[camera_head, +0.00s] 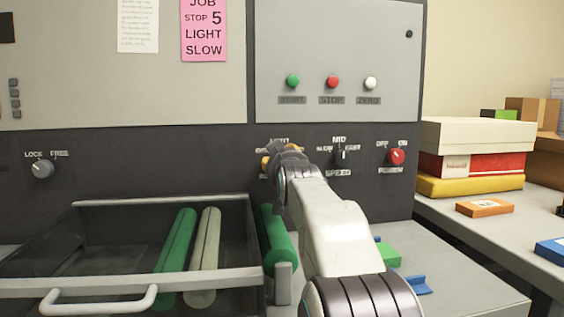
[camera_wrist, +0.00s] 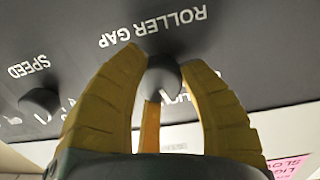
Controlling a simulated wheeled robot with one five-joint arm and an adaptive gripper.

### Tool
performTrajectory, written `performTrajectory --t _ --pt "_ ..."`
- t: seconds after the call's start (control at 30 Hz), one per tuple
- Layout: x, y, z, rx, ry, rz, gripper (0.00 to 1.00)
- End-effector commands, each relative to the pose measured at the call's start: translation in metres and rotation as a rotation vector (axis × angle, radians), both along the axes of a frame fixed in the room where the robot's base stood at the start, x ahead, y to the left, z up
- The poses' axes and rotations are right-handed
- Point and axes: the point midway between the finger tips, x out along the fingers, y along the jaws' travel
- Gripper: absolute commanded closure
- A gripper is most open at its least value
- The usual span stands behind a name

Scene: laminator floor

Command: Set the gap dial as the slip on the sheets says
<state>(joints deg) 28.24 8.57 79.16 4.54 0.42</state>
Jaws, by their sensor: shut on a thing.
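My gripper (camera_head: 276,157) reaches the dark control panel in the head view and covers most of the gap dial and its labels there. In the wrist view my gripper (camera_wrist: 165,72) has its yellow fingers closed around the dark round gap dial (camera_wrist: 163,76). The label "ROLLER GAP" (camera_wrist: 152,27) reads upside down beside it. The dial's setting cannot be read. A pink slip (camera_head: 204,28) on the upper panel reads "JOB STOP 5 LIGHT SLOW". It also shows in part at the lower right of the wrist view (camera_wrist: 288,167).
The speed dial (camera_head: 340,158) and red power knob (camera_head: 397,157) sit right of my gripper. A lock knob (camera_head: 42,169) is at left. Start, stop and zero buttons (camera_head: 332,82) are above. An open drawer-like guard (camera_head: 157,283) and green rollers (camera_head: 178,252) lie below left. Boxes (camera_head: 475,133) stand right.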

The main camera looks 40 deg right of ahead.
Motion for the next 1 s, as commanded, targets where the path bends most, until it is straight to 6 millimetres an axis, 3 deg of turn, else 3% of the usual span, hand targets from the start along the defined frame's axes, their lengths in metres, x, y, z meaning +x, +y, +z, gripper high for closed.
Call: performTrajectory --t 0.13,0.17,0.43,0.77,1.0 --pt "0.000 0.001 0.006 -0.008 -0.013 0.002 0.94" --pt "0.000 0.001 0.006 -0.008 -0.013 0.002 0.60" --pt "0.000 0.001 0.004 -0.006 -0.007 0.001 0.36" --pt "-0.002 0.002 0.002 -0.004 -0.003 0.001 0.35" --pt "-0.023 0.013 0.004 -0.005 -0.004 0.001 0.35"
